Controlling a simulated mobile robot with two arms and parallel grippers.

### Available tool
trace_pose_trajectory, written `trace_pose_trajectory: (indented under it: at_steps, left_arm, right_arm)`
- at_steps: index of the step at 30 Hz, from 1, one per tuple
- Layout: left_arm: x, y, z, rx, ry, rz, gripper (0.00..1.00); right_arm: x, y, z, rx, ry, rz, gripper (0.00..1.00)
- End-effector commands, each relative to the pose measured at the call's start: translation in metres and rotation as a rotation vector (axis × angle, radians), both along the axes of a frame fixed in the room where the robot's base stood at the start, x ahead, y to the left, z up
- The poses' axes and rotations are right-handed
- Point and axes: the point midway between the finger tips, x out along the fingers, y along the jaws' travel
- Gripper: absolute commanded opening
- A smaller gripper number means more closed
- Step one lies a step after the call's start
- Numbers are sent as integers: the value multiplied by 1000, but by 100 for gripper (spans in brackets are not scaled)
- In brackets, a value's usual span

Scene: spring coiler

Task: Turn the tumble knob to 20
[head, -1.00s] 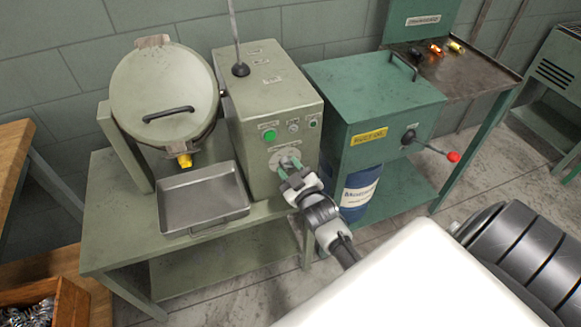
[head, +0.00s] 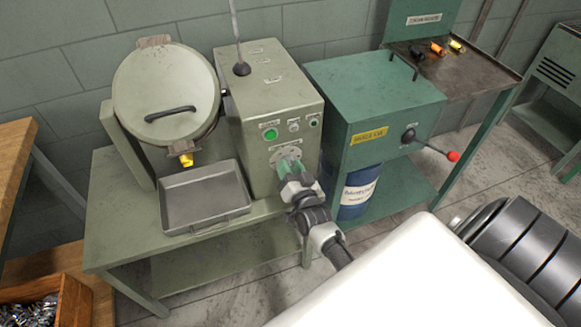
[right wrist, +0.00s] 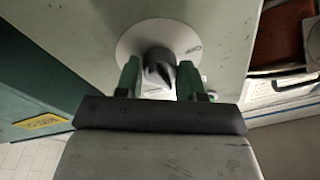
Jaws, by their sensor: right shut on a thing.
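The tumble knob is a dark knob (right wrist: 158,66) on a pale round dial (right wrist: 126,45), on the front of the grey-green control box (head: 262,120). In the head view the dial (head: 284,153) shows just above my right gripper (head: 291,172), which covers the knob. In the right wrist view the two green fingers of my right gripper (right wrist: 160,80) stand on either side of the knob, shut on it. Most of the dial's markings are hidden or too small to read. My left gripper is not in view.
Left of the box are a round lidded drum (head: 165,90) with a handle and a metal tray (head: 180,207) on the bench. To the right stands a green cabinet (head: 370,95) with a red-tipped lever (head: 453,156) sticking out. A blue drum (head: 358,190) stands below it.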

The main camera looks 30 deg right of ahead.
Motion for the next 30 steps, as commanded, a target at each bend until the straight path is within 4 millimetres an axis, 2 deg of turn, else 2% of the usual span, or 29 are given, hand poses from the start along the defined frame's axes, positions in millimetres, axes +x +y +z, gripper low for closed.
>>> trace_pose_trajectory:
  at_steps: [15,30]
  left_arm:
    - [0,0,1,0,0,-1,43]
    - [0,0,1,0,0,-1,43]
  right_arm:
    - [0,2,-1,438,-101,0,15]
    - [0,2,-1,618,-145,-1,15]
